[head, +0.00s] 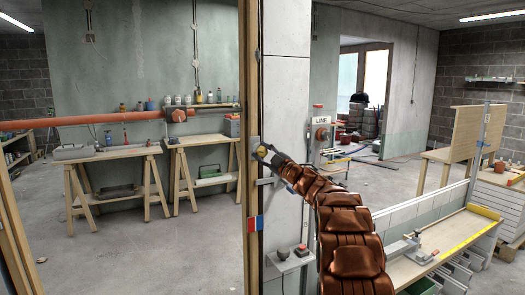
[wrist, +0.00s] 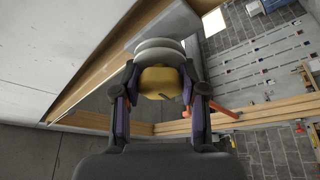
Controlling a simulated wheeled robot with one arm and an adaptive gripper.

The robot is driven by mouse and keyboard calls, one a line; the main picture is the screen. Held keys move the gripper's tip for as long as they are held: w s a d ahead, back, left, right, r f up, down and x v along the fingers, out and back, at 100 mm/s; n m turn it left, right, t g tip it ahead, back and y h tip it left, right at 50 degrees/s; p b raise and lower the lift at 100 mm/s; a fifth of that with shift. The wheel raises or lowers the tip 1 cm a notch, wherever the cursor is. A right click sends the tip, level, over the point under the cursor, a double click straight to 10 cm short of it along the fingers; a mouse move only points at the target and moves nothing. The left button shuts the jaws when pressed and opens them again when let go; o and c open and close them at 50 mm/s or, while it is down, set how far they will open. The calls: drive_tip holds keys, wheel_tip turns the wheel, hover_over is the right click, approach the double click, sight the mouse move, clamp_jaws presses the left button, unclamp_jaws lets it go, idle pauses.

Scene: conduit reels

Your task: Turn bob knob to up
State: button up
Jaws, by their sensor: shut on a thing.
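A yellow knob (wrist: 160,84) sits between my gripper's fingers in the wrist view, with a pale round disc (wrist: 158,48) just beyond it. A small dark mark shows near its lower edge; I cannot read which way the knob points. My gripper (wrist: 163,76) is shut on the knob, one finger on each side. In the head view, my gripper (head: 266,153) reaches up and left to the wooden post (head: 251,70), at a small grey fitting on it. The knob is mostly hidden by my gripper there, and no label naming it is readable.
A red, white and blue plate (head: 256,224) is on the post below. A LINE sign (head: 321,121) with a red round fitting stands behind, to the right. A workbench (head: 445,245) is at right; open floor lies left.

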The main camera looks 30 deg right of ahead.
drive_tip(key=shift+n+g+y+p, duration=0.3)
drive_tip(key=shift+n+g, duration=0.1)
drive_tip(key=shift+n, duration=0.6)
drive_tip(key=o, duration=1.2)
drive_tip(key=shift+c, duration=0.2)
drive_tip(key=shift+s, duration=0.1)
drive_tip(key=v, duration=1.2)
